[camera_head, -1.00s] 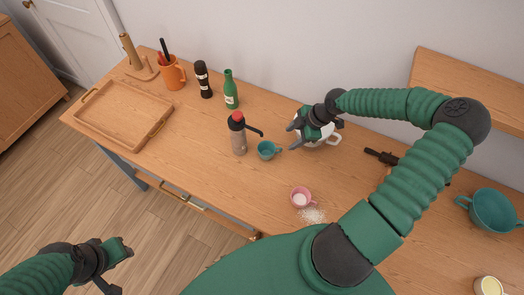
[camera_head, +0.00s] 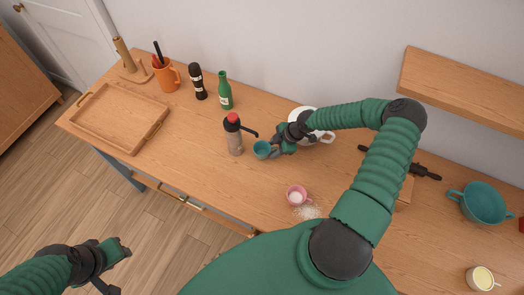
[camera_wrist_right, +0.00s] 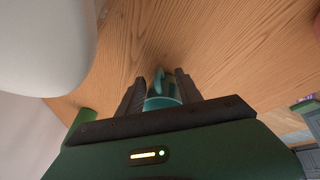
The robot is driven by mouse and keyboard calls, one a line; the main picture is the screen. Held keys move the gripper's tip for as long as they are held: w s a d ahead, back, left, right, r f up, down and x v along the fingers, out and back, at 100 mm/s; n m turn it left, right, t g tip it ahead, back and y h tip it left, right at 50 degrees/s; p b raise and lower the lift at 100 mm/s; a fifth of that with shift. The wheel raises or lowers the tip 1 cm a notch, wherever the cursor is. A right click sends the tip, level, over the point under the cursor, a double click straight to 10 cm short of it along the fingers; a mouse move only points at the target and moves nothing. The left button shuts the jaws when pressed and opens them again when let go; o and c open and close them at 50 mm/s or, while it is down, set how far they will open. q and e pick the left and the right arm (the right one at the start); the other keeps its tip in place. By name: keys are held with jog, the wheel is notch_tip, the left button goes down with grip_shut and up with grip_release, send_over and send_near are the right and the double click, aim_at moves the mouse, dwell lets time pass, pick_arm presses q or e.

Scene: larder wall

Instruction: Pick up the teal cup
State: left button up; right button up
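The teal cup (camera_head: 262,150) stands on the wooden counter beside the pump flask, with its handle side toward my right gripper (camera_head: 277,149). In the right wrist view the cup (camera_wrist_right: 162,102) and its handle show between the two dark fingers of my right gripper (camera_wrist_right: 156,82). The fingers are apart, one on each side of the handle; I cannot tell whether they touch the cup. My left gripper (camera_head: 120,268) is at the lower left, away from the counter, with its fingers apart and empty.
A white pot (camera_head: 325,137) stands behind my right gripper. A wooden tray (camera_head: 92,128) lies at the left.

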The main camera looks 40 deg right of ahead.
jog(key=shift+d, duration=0.2)
grip_shut()
dwell(0.9)
